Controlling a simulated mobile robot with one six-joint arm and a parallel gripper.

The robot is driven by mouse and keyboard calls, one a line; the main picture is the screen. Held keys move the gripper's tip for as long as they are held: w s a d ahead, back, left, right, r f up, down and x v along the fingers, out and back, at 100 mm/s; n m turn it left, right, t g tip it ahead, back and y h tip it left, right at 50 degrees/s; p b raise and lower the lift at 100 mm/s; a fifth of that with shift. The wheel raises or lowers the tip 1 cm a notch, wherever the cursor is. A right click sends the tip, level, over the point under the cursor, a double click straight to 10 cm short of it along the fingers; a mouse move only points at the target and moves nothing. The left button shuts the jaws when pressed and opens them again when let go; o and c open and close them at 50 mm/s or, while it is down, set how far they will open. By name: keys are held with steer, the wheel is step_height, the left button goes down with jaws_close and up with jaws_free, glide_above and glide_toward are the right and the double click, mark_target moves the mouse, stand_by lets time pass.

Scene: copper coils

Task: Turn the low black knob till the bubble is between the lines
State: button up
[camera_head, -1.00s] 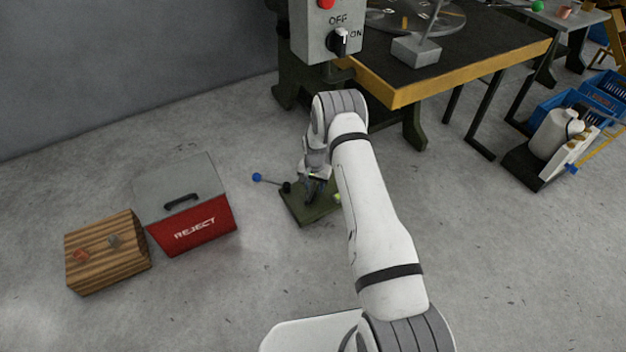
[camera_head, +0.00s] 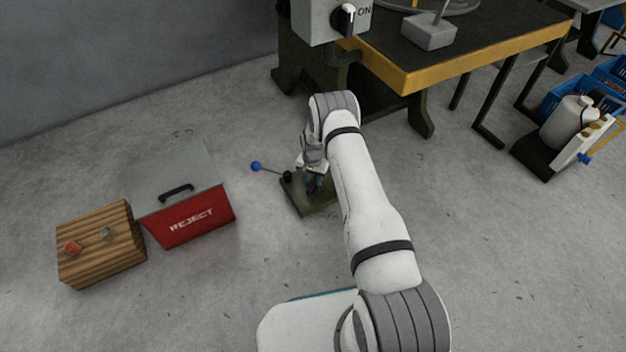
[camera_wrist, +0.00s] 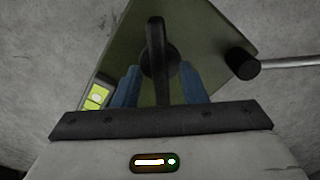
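The low black knob (camera_wrist: 156,35) has a long bar grip and sits on a green plate (camera_wrist: 210,30) in the wrist view. My gripper (camera_wrist: 160,76) is open, with one blue finger on each side of the bar and a gap showing on both sides. A yellow-green level vial (camera_wrist: 97,97) lies left of the left finger, partly cut off by my gripper body. A pale bubble shows in it, but its place between the lines is too small to tell. In the head view my gripper (camera_head: 314,180) is low over the green plate (camera_head: 312,204), and the knob is mostly hidden.
A lever with a blue ball (camera_head: 256,166) sticks out left from a black hub (camera_head: 287,176) on the plate. A red reject box (camera_head: 195,225) and a wooden block (camera_head: 100,250) stand left. A yellow-edged workbench (camera_head: 470,62) is behind right. The floor between is clear.

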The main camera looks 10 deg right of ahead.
steer(key=shift+c, duration=0.4)
jaws_close()
steer(key=shift+m, duration=0.3)
steer(key=m+b, duration=0.2)
steer(key=m, duration=0.1)
steer(key=shift+m, duration=0.3)
steer(key=m+b, duration=0.1)
steer(key=m, duration=0.4)
steer(key=shift+d, duration=0.1)
steer(key=m+b, duration=0.1)
steer(key=m, duration=0.4)
steer(key=shift+m, duration=0.4)
steer(key=shift+m+b, duration=0.5)
steer(key=shift+m, duration=1.8)
steer(key=shift+s, duration=0.1)
